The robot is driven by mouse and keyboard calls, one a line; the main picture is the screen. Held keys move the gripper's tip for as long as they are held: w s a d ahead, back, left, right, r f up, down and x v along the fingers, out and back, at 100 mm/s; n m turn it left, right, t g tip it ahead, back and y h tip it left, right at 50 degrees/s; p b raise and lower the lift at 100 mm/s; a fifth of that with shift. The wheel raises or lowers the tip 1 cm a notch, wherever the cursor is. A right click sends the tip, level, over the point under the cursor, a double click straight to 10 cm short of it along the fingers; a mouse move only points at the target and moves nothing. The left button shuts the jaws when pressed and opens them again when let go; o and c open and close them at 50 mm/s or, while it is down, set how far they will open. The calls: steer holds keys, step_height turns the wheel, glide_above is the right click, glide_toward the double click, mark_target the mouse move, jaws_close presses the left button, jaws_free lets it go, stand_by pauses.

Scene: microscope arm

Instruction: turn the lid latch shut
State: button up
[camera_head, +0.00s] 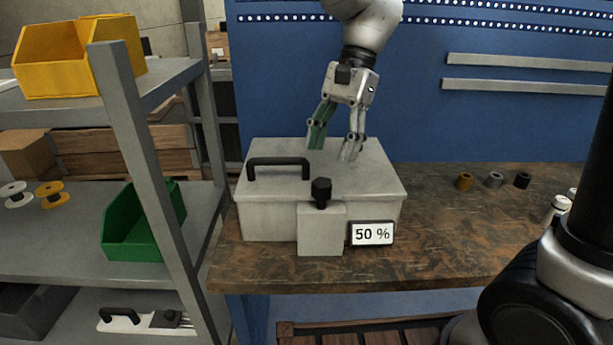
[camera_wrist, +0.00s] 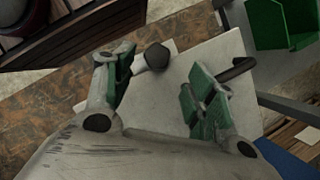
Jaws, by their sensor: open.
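A light grey box with a flat lid (camera_head: 350,185) stands on the workbench. A black lid latch knob (camera_head: 321,192) sits upright on a grey block (camera_head: 321,235) at the box's front. The knob also shows in the wrist view (camera_wrist: 156,57), between and beyond my fingers. A black bar handle (camera_head: 278,164) is on the lid's left; it also shows in the wrist view (camera_wrist: 232,70). My gripper (camera_head: 331,152) is open and empty, above the lid and behind the knob, apart from it. In the wrist view its green-padded fingers (camera_wrist: 155,85) are spread. The latch's inner state cannot be seen.
A sign reading 50 % (camera_head: 372,233) is at the box's front right. A grey shelf with a yellow bin (camera_head: 60,62) and green bin (camera_head: 140,232) stands close at left.

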mark_target(323, 181)
steer(key=shift+m, duration=0.5)
steer(key=x, duration=0.8)
steer(key=shift+s+d, duration=0.1)
steer(key=shift+s, duration=0.05)
steer(key=shift+r, duration=0.1)
steer(key=c, duration=1)
